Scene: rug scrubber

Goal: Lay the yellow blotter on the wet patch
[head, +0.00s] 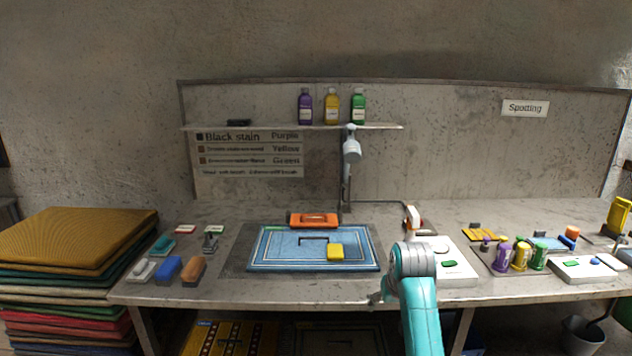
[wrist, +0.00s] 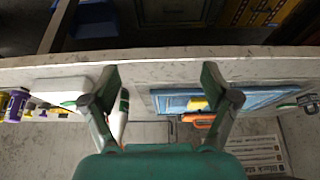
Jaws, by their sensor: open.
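A yellow block (head: 335,251), which looks like the blotter, lies on the right half of the blue rug (head: 270,262). The rug lies on a dark mat on the bench. A dark angular mark shows on the rug left of the block; I cannot make out a wet patch for sure, and the block may hide part of it. In the wrist view my gripper (wrist: 160,76) is open and empty over the front of the bench. The block (wrist: 197,104) and rug (wrist: 255,97) show there beside and partly behind one finger, apart from it.
An orange-handled tool (head: 314,219) lies at the rug's back edge. Brushes (head: 167,268) lie left of the mat. A white board (head: 455,272) and coloured bottles (head: 521,255) stand to the right. A spray head (head: 351,147) hangs below the shelf. Stacked rugs (head: 75,240) stand at far left.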

